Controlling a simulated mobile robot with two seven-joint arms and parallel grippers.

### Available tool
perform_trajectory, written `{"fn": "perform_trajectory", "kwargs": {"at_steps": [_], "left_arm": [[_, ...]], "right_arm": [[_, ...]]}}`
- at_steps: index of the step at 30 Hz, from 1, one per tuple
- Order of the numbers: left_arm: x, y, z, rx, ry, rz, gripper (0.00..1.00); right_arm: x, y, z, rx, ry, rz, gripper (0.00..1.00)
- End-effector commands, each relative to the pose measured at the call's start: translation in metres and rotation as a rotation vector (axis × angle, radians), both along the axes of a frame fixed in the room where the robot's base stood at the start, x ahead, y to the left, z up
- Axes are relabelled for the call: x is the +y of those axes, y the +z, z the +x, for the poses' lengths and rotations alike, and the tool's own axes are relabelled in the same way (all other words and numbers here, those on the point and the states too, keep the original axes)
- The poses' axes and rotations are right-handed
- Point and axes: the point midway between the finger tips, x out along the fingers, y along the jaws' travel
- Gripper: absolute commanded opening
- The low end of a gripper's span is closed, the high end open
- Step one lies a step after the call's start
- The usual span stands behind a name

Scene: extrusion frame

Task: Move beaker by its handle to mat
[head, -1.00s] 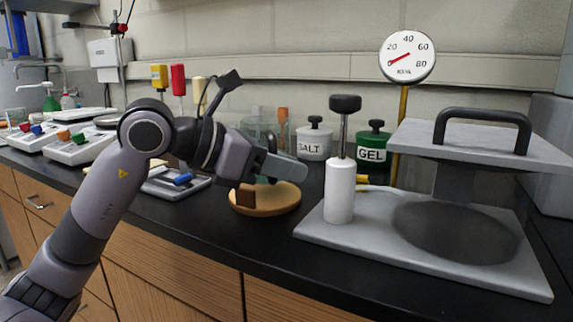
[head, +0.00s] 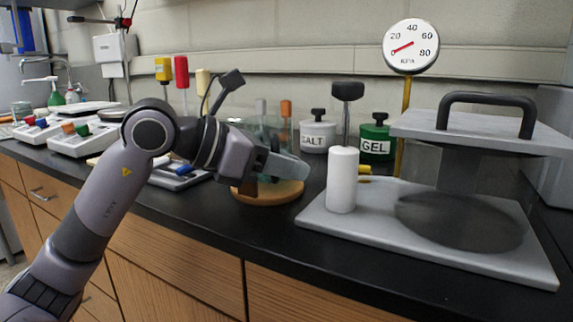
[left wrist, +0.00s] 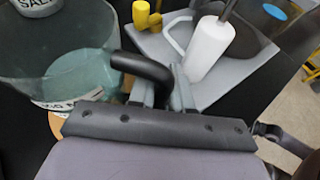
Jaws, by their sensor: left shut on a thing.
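The clear beaker (head: 272,135) with teal liquid is behind my left gripper (head: 288,167) in the head view. In the left wrist view the beaker (left wrist: 70,72) fills the left side, and its curved black handle (left wrist: 143,66) runs between the fingers. My left gripper (left wrist: 162,88) is shut on this handle. The round tan mat (head: 268,196) lies on the black counter under the beaker; a sliver of the mat also shows in the left wrist view (left wrist: 56,124). The beaker looks upright and over the mat; I cannot tell whether its base touches it. My right gripper is not in view.
To the right stands a grey press (head: 470,135) on a plate with a white cylinder (head: 342,180). SALT (head: 317,136) and GEL (head: 376,142) jars stand behind, beside a gauge (head: 411,46). Balances (head: 85,137) are at left.

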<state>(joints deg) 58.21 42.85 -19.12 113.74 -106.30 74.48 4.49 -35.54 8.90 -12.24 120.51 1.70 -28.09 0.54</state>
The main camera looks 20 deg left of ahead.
Motion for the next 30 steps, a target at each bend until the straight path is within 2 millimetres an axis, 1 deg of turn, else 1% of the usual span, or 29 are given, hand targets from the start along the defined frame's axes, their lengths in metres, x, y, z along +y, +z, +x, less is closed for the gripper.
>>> {"fn": "perform_trajectory", "kwargs": {"at_steps": [22, 23, 24, 25, 26, 30], "left_arm": [[0.0, -0.011, 0.0, -0.001, 0.0, 0.0, 0.0], [0.0, -0.011, 0.0, -0.002, 0.0, -0.001, 0.22], [0.0, -0.01, 0.0, -0.002, 0.0, -0.001, 0.35], [0.0, -0.01, 0.0, -0.001, 0.0, 0.0, 0.45], [0.0, -0.01, 0.0, -0.001, 0.0, 0.0, 0.48], [0.0, -0.011, 0.0, -0.001, 0.0, 0.0, 0.48]], "right_arm": [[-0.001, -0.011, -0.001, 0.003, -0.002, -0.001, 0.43], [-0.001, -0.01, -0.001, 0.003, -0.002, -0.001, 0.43], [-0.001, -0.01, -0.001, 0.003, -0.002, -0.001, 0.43], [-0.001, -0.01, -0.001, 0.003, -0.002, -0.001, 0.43], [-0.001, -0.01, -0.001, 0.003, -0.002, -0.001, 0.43], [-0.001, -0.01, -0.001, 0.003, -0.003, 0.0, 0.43]]}}
